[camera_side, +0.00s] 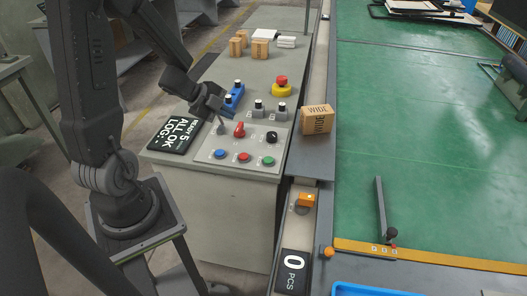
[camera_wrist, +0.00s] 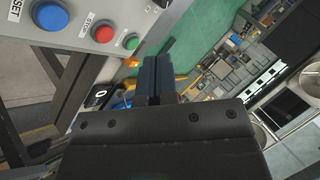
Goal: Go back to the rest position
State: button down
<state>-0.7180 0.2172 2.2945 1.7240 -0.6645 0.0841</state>
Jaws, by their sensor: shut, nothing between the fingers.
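My gripper (camera_wrist: 158,72) is shut and empty in the wrist view, its two dark fingers together. In the side view my gripper (camera_side: 220,112) hangs over the back-left part of the button panel (camera_side: 208,157); its tips are too small to make out well there. The panel carries a blue button (camera_side: 219,154), a red button (camera_side: 243,157), a green button (camera_side: 269,161) and a red knob (camera_side: 239,130). In the wrist view the blue button (camera_wrist: 48,15) and red button (camera_wrist: 103,31) lie left of the fingers, apart from them.
A black display (camera_side: 175,134) lies left of the panel. A red emergency stop (camera_side: 281,86) and small boxes (camera_side: 261,48) stand farther back on the bench. A cardboard box (camera_side: 317,119) sits on the conveyor strip at right. The green table (camera_side: 430,130) is mostly clear.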

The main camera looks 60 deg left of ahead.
jog(key=w+d+r+n+t+y, duration=0.15)
jog(key=d+r+n+y, duration=0.25)
jog(key=r+n+y, duration=0.6)
jog(key=s+d+r+n+g+h, duration=0.2)
jog(key=s+d+h, duration=0.1)
jog(key=s+d, duration=0.3)
jog(key=s+d+r+n+g+h, duration=0.2)
jog(key=s+d, duration=0.4)
jog(key=d, duration=0.3)
jog(key=shift+s+d+r+n+g+h, duration=0.4)
jog(key=shift+r+h, duration=0.35)
jog(key=shift+h, duration=0.45)
jog(key=shift+a, duration=0.1)
